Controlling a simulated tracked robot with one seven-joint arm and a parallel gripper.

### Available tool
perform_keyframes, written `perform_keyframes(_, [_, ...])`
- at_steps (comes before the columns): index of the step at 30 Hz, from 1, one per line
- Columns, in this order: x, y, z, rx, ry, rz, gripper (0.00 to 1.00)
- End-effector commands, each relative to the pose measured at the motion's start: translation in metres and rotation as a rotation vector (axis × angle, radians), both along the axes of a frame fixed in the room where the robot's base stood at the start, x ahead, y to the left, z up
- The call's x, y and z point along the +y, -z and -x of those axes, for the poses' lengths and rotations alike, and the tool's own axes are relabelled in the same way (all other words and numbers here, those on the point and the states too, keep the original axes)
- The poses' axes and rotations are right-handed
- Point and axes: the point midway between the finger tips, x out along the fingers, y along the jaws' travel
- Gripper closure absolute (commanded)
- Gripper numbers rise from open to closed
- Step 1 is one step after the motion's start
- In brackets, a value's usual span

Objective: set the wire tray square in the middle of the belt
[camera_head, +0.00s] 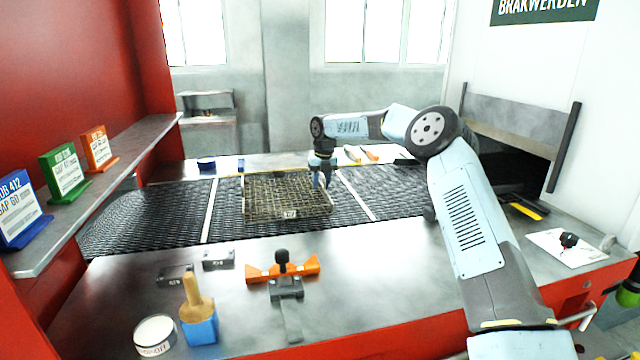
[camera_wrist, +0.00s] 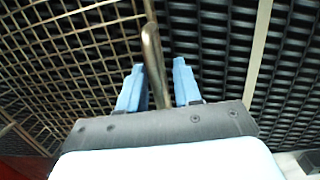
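The wire tray (camera_head: 262,205) is a shallow brass-coloured mesh basket with a small white label on its front. It lies on the black mesh belt (camera_head: 165,215) between two pale cross lines, roughly midway. Its front edge looks close to parallel with the belt edge; I cannot tell whether it is exactly square. My gripper (camera_head: 323,180) is low at the tray's right side. In the wrist view, the blue fingers of my gripper (camera_wrist: 158,88) stand either side of the tray's rim bar (camera_wrist: 153,55), with narrow gaps showing. The tray's mesh fills the left of that view.
A steel worktop (camera_head: 370,285) in front holds an orange clamp-like fixture (camera_head: 300,269), a blue-based brush (camera_head: 198,315), a round tin (camera_head: 155,335) and dark blocks. Coloured sign cards stand on the left shelf (camera_head: 140,150). A dark opening (camera_head: 510,165) is at the right.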

Motion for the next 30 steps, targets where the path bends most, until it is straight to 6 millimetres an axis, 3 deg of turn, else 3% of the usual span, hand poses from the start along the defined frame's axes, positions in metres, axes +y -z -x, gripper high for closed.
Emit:
perform_keyframes(8, [0.001, -0.001, 0.000, 0.000, -0.001, 0.000, 0.62])
perform_keyframes(13, [0.000, -0.012, 0.001, -0.001, -0.001, 0.001, 0.62])
perform_keyframes(30, [-0.008, -0.107, 0.011, -0.001, -0.001, 0.001, 0.62])
